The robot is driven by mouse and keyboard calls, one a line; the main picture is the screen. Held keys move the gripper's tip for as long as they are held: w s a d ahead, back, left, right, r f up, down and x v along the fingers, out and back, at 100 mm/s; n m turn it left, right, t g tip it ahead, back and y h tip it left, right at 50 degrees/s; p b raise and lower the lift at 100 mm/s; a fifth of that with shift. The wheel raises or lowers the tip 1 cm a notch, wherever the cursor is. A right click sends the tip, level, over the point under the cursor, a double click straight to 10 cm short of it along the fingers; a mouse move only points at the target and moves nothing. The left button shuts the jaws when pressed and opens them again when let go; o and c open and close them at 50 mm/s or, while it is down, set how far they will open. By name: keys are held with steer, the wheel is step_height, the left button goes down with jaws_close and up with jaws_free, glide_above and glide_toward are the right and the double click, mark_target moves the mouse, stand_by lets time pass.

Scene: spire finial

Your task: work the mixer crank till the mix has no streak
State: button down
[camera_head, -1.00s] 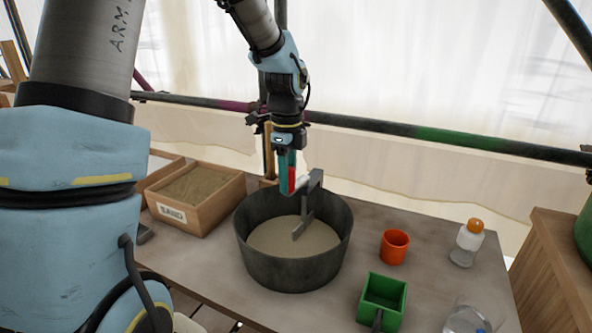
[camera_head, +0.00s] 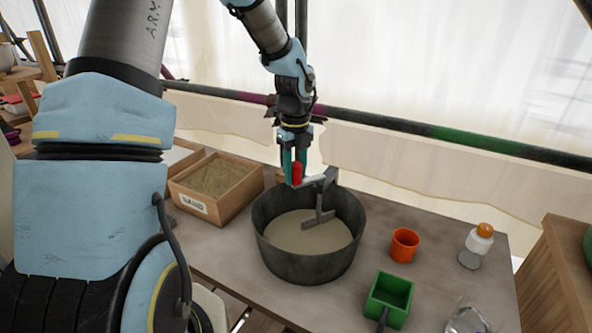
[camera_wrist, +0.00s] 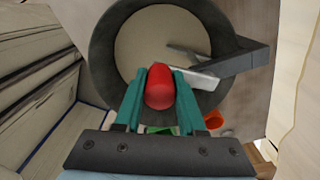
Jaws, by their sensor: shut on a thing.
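The dark round mixing tub (camera_head: 277,262) stands on the bench and holds a pale beige mix (camera_head: 300,236). I see no clear streak in the mix from here, though the paddle hides part of it. The grey crank (camera_head: 319,184) rises over the tub's far rim, its paddle (camera_head: 318,218) reaching down into the mix. My gripper (camera_head: 293,172) is shut on the crank's red handle (camera_head: 297,173), above the far side of the tub. In the wrist view the red handle (camera_wrist: 160,87) sits between the two teal fingers, with the crank arm (camera_wrist: 232,64) running off to the right.
A wooden sand box (camera_head: 214,191) stands left of the tub. An orange cup (camera_head: 404,245), a green scoop box (camera_head: 391,297), a bottle with an orange cap (camera_head: 476,247) and a clear container (camera_head: 467,321) stand to the right. A scaffold rail (camera_head: 380,127) crosses behind the bench.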

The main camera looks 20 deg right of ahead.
steer(key=shift+c, duration=2.4)
jaws_free()
steer(key=shift+r, duration=0.1)
step_height(320, 180, up, 11)
steer(key=shift+f+b, duration=0.15)
steer(key=shift+b, duration=0.75)
